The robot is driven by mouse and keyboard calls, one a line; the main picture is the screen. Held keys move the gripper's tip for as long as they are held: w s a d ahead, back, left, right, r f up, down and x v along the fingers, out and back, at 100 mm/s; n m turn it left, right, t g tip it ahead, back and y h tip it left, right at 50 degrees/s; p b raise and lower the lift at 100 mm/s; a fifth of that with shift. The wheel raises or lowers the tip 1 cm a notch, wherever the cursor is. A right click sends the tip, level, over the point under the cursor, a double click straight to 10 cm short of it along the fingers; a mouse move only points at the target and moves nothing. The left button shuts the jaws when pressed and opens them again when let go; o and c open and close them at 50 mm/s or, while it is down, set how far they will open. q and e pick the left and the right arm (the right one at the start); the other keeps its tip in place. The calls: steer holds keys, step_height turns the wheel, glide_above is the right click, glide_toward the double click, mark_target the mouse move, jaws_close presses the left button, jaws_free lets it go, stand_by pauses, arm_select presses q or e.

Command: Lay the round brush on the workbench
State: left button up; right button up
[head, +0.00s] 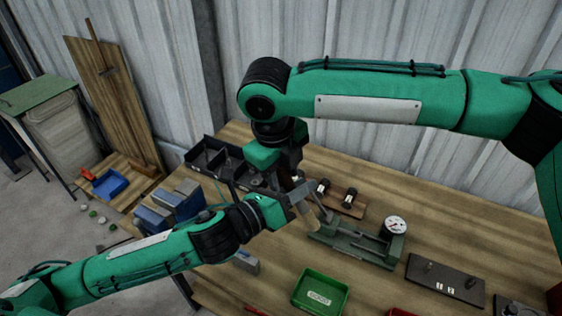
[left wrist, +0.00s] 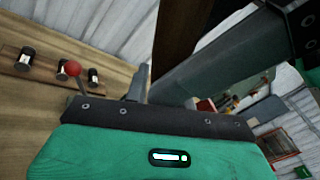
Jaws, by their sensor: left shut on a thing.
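My left gripper (head: 302,196) is above the workbench (head: 440,200), near its middle, with its fingers towards the right. It is shut on a dark brown piece (left wrist: 178,38) seen between its fingers in the left wrist view, which I take to be the round brush. Only part of it shows, and I cannot make out bristles. My right gripper (head: 287,176) points down close beside and behind the left one. Its fingertips are largely hidden, so its opening is unclear.
A green-grey fixture with a dial gauge (head: 395,225) stands right of the grippers, with a wooden block of black rollers (head: 345,200) behind it. A green bin (head: 320,292) is in front. Black trays (head: 215,158) and blue boxes (head: 180,200) stand left. Right rear bench is bare.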

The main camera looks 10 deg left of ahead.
steer(key=c, duration=0.7)
arm_select(q)
steer(key=o, duration=1.1)
arm_select(e)
jaws_close()
